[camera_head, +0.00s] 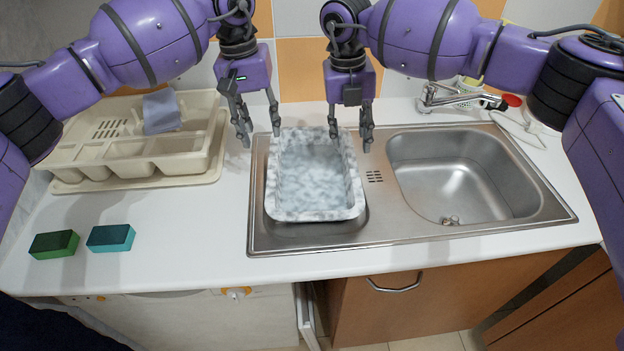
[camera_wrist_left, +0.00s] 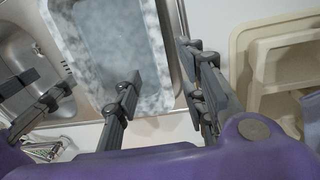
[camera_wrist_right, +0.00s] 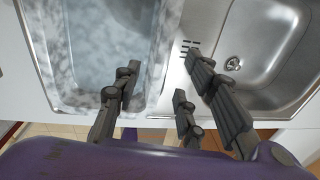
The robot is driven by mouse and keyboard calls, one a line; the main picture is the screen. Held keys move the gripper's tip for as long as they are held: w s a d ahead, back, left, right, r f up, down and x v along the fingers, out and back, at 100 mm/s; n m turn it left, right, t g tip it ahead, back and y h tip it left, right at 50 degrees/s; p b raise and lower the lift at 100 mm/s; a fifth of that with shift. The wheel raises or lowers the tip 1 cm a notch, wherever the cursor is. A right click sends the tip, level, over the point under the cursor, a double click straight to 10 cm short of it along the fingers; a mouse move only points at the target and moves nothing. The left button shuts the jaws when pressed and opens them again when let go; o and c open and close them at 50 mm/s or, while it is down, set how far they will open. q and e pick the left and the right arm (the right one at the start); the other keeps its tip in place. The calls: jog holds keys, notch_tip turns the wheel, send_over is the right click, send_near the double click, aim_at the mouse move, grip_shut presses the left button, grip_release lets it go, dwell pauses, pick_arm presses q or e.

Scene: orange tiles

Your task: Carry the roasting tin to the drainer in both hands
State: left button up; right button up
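The roasting tin (camera_head: 315,213), mottled white and grey, sits over the left part of the steel sink unit, upright and looking empty. The beige drainer (camera_head: 135,180) stands on the counter at the left. My left gripper (camera_head: 259,134) is open at the tin's left rim, near its far end. In the left wrist view, one finger shows over the tin (camera_wrist_left: 110,50) and others outside its wall. My right gripper (camera_head: 350,138) is open at the right rim, one finger over the tin and others outside. I cannot tell whether fingers touch the tin.
A grey-blue item (camera_head: 161,111) stands in the drainer. A green sponge (camera_head: 54,244) and a teal sponge (camera_head: 111,238) lie on the counter in front of it. The right sink basin (camera_head: 460,180) is empty; a tap (camera_head: 455,97) is behind it. Counter between drainer and sink is clear.

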jog(key=shift+a+r, duration=0.2)
jog(key=shift+r, duration=2.15)
